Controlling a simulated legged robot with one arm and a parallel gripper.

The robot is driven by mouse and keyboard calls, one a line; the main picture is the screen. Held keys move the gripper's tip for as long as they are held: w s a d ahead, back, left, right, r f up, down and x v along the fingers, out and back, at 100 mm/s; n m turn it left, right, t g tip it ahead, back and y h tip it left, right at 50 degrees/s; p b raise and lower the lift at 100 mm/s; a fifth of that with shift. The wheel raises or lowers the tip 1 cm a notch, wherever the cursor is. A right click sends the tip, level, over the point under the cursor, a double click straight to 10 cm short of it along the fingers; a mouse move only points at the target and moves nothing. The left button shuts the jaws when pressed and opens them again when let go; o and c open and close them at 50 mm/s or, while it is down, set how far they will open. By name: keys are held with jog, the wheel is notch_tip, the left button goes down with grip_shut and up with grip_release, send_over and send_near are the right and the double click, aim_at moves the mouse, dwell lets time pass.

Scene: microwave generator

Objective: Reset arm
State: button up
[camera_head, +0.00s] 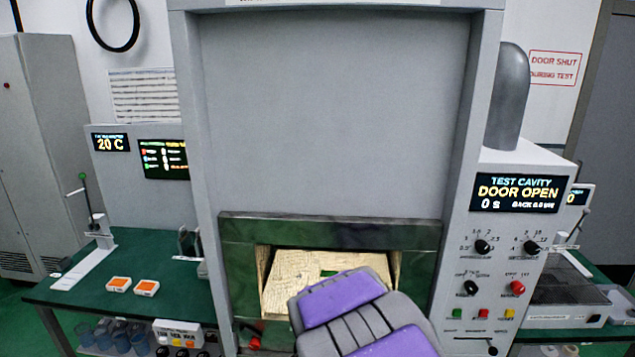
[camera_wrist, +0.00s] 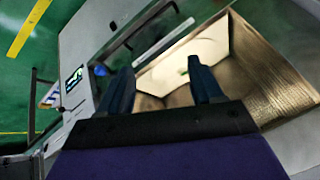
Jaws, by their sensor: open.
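My arm (camera_head: 365,315) reaches up from the bottom of the head view, its purple and grey link in front of the test cavity opening. My gripper (camera_wrist: 160,85) shows in the wrist view with its two dark fingers apart and nothing between them. The fingers point toward the lit, tan-walled cavity (camera_wrist: 262,75), which also shows in the head view (camera_head: 305,270). A small green thing lies on the cavity floor, partly hidden behind my arm. In the head view the gripper is hidden by the arm.
A control panel (camera_head: 505,255) right of the cavity has knobs and a display (camera_head: 518,193) reading DOOR OPEN. A grey cabinet is far left.

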jog(key=s+d+r+n+g+b, duration=0.1)
jog(key=s+d, duration=0.3)
jog(key=s, duration=0.9)
jog(key=s+d+r+n+g+b, duration=0.1)
jog(key=s+d+r+n+g, duration=0.1)
jog(key=s, duration=1.1)
jog(key=s+d+r+n+g+b, duration=0.1)
jog(key=s+d+g, duration=0.4)
jog(key=s, duration=0.8)
jog(key=d+n+b, duration=0.1)
jog(key=d, duration=0.2)
jog(key=shift+s+r+n+h, duration=0.15)
jog(key=shift+s+n+h, duration=0.05)
jog(key=shift+n+h, duration=0.2)
